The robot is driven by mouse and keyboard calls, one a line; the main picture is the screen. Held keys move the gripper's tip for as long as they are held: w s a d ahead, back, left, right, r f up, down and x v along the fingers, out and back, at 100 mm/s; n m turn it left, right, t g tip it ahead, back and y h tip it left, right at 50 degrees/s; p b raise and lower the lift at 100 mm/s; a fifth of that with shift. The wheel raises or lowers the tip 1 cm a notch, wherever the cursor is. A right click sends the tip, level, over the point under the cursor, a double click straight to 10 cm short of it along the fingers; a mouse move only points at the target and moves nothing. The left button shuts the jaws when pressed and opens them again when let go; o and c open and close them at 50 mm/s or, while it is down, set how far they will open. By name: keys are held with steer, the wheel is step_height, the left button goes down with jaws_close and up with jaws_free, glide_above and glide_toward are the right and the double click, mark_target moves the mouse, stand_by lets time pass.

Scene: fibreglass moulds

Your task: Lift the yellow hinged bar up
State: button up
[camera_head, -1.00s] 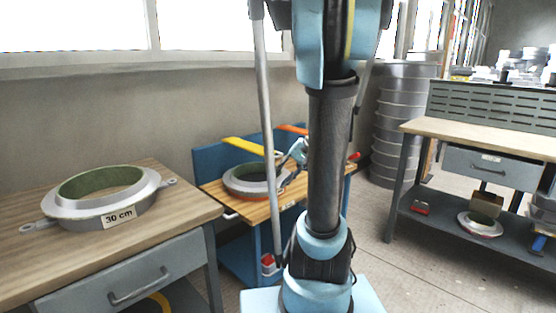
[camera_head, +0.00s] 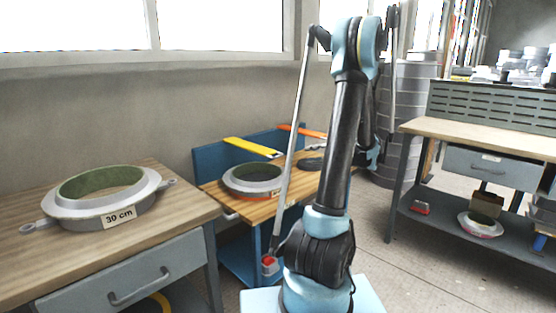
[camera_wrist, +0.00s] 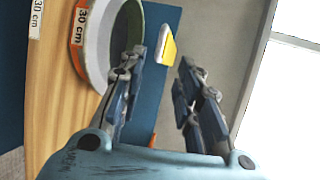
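The yellow bar (camera_head: 252,147) lies low and nearly flat along the top of the blue bench's back panel, behind a grey ring mould (camera_head: 240,188). In the wrist view, the yellow bar (camera_wrist: 168,50) shows as a short piece beyond and between the fingertips, apart from them. My gripper (camera_wrist: 161,62) is open and empty, its two fingers spread. In the head view my arm hides part of the bench, and the fingers cannot be made out clearly.
An orange bar (camera_head: 303,131) lies to the right of the yellow one on the blue bench (camera_head: 205,170). A 30 cm mould (camera_head: 75,207) sits on the wooden table (camera_head: 170,222) at left. Another workbench (camera_head: 480,138) stands at right. Wall and windows are behind.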

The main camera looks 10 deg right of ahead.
mark_target(280, 156)
steer(key=x, duration=1.7)
steer(key=shift+w+d, duration=0.25)
jaws_close()
